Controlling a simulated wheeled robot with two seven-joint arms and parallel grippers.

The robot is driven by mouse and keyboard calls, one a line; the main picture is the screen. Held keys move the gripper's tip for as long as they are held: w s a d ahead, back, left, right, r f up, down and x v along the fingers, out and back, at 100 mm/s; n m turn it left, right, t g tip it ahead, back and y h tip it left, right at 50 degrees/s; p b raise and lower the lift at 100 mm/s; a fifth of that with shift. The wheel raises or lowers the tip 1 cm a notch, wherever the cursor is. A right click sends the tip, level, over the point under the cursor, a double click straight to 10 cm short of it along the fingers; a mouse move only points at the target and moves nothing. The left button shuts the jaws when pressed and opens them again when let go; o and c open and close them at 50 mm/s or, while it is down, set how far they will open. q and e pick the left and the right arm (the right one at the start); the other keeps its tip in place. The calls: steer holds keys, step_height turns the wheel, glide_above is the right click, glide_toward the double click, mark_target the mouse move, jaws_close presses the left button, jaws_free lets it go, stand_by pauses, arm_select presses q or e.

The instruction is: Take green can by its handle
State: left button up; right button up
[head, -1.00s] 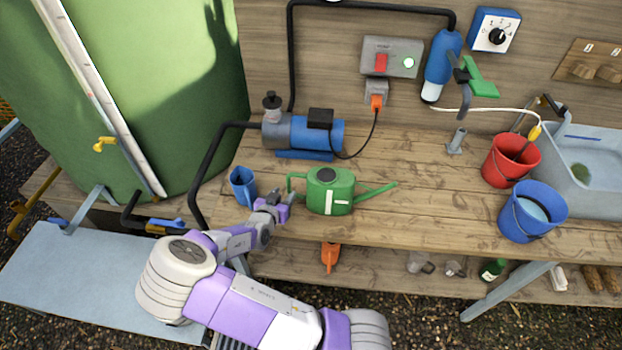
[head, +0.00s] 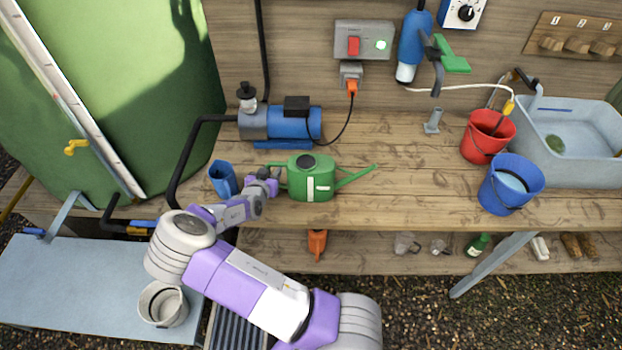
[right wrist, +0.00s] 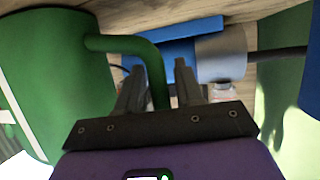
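The green can (head: 311,184) stands upright on the wooden bench, its spout pointing right and its handle on the left. My right gripper (head: 271,181) is at the can's left side, at the handle. In the right wrist view the can's body (right wrist: 58,80) fills the left, and the green handle (right wrist: 158,72) comes down between the two fingers of my right gripper (right wrist: 159,85). The fingers are apart, with a visible gap on each side of the handle. My left gripper is not in view.
A blue cup (head: 223,180) stands just left of my right gripper. The blue pump (head: 290,124) is behind the can. A red bucket (head: 487,136) and a blue bucket (head: 511,186) stand by the sink (head: 594,176). The bench between can and buckets is clear.

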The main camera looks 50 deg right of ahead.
jaws_close()
